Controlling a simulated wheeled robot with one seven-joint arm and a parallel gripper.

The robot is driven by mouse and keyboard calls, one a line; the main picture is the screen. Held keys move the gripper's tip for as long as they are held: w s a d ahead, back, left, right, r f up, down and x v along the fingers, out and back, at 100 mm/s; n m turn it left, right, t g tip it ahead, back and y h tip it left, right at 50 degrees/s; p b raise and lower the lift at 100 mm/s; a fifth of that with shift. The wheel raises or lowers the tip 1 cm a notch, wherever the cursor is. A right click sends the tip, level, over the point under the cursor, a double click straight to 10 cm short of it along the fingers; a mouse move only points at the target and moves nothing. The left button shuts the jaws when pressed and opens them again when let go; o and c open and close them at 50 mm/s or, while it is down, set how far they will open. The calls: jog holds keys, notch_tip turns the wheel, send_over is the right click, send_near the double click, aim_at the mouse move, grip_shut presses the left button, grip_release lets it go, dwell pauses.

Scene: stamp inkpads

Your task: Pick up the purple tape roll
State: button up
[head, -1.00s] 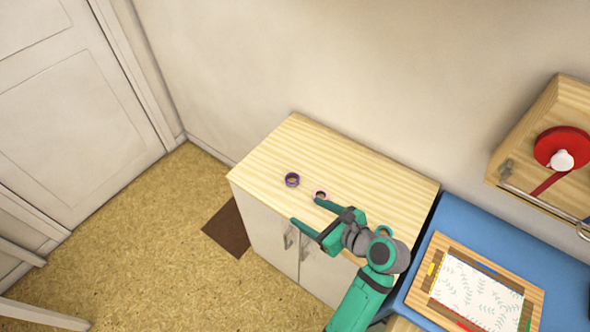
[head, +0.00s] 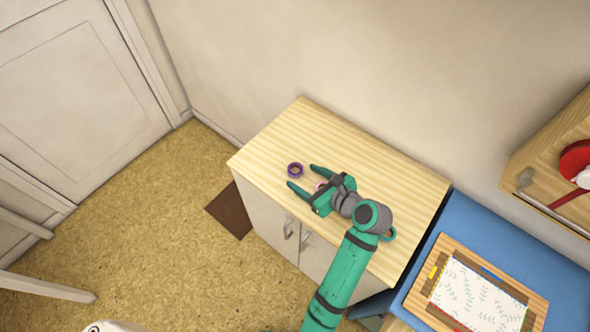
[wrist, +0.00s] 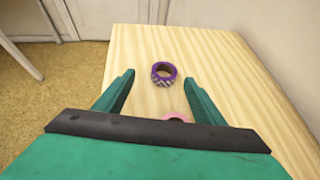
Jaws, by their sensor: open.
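The purple tape roll (head: 295,170) lies flat near the left end of the light wooden cabinet top (head: 350,150). In the wrist view the purple roll (wrist: 164,73) sits ahead of my gripper, roughly centred between the finger lines and a little beyond the fingertips. My green gripper (head: 301,175) is open and empty, with its fingers pointing toward the roll; its two fingers also show in the wrist view (wrist: 158,80). It does not touch the purple roll.
A pink tape roll (wrist: 177,117) lies between my fingers, partly hidden by the gripper body. A teal roll (head: 388,234) shows beside my arm. A blue surface (head: 470,225) with a wooden tray (head: 449,242) stands at right. The cabinet top behind is clear.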

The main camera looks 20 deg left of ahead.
aim_at(291, 167)
jog(key=x, duration=0.5)
jog(key=shift+w+d+r, duration=0.15)
jog(key=shift+w+r, duration=0.05)
jog(key=shift+w, duration=0.15)
jog(key=shift+c, duration=0.5)
jog(key=c, duration=1)
